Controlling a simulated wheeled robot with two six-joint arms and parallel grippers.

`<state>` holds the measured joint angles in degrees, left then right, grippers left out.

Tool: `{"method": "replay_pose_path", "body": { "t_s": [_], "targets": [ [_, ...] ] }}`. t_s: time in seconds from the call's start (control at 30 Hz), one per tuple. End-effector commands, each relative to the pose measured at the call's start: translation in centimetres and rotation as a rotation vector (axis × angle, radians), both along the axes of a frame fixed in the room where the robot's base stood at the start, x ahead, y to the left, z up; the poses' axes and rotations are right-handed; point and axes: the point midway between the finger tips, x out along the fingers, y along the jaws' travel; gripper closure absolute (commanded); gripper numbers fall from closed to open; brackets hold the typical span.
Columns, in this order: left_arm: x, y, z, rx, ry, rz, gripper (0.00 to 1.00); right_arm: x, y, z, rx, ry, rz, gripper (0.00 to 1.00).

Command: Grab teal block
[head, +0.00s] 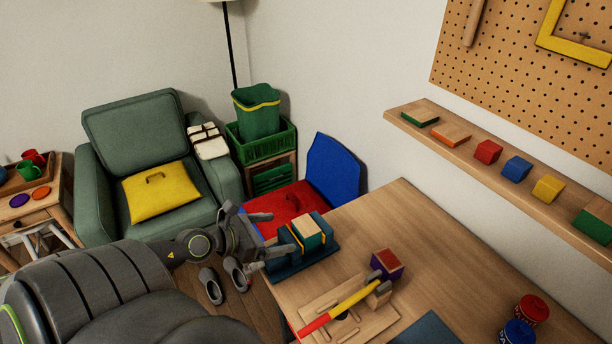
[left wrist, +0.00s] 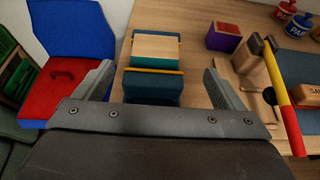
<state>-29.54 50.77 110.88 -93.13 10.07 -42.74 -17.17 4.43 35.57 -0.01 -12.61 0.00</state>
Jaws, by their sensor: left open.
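The teal block (head: 307,229) has a pale wooden top and sits in a dark blue vise-like holder (head: 305,262) at the near left corner of the table. In the left wrist view the teal block (left wrist: 156,50) lies ahead, with the holder's blue jaws (left wrist: 152,88) at its near and far sides. My left gripper (head: 274,236) is open and empty at the left of the holder. In the wrist view its fingers (left wrist: 160,68) are spread to either side of the holder. My right gripper is not in view.
A purple block with a red top (head: 387,264) and a red-and-yellow-handled hammer (head: 342,306) on a wooden board (head: 378,325) are right of the holder. Red and blue cans (head: 532,308) stand farther right. A blue-backed chair (head: 333,168) is behind. The table's back middle is clear.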

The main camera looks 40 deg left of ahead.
Motion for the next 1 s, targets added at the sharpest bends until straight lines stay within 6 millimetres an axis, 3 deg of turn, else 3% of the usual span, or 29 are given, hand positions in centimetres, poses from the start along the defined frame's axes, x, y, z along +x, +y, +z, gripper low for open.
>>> {"method": "replay_pose_path", "body": {
  "t_s": [0.2, 0.47, 0.73, 1.0],
  "targets": [
    [2.2, -0.6, -0.8, -0.002, -0.002, 0.002, 0.09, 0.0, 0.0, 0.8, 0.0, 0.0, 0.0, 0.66],
    [3.5, -0.8, -1.6, -0.001, -0.001, 0.001, 0.09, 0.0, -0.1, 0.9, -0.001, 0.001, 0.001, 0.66],
    [6.6, -1.2, -3.1, -0.003, -0.001, 0.002, 0.09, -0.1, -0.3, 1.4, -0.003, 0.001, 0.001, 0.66],
    [7.3, -1.5, -3.6, 0.0, 0.002, -0.001, 0.09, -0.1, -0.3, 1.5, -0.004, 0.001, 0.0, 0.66]
  ]
}}
